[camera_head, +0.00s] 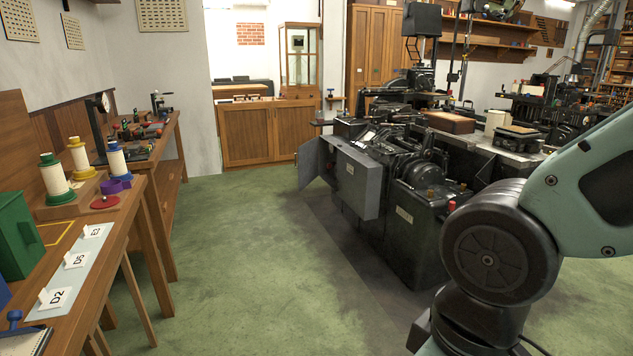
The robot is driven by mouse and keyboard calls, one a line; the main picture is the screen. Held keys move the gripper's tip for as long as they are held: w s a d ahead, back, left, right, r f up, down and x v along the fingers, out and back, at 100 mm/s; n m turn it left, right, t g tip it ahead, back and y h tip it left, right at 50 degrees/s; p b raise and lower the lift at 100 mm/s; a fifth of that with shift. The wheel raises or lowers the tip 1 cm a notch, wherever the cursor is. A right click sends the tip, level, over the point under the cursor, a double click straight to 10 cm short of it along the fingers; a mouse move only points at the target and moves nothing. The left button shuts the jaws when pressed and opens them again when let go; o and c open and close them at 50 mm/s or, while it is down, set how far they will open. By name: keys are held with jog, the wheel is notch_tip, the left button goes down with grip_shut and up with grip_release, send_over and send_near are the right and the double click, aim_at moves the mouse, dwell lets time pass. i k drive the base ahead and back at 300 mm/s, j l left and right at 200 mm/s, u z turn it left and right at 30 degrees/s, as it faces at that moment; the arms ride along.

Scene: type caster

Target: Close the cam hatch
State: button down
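The type caster (425,225) is a dark machine standing on the floor right of centre. A grey flat panel with a small label (357,182) stands out from its front side. A second lighter grey panel (309,163) sticks out at the machine's left end, swung away from the body. I cannot tell which of these panels is the cam hatch, as no label is readable. My arm (500,245) fills the lower right and hides part of the machine's right side. My gripper is out of view.
A wooden bench (100,260) with spools and label cards runs along the left. Green floor (240,250) lies clear between bench and machine. A wooden cabinet (255,135) stands at the back. More machinery (560,100) fills the back right.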

aim_at(377, 148)
jog(key=i, duration=2.3)
jog(key=i+j+z, duration=0.1)
jog(key=i, duration=1)
jog(key=i+j, duration=0.1)
jog(key=i, duration=1.05)
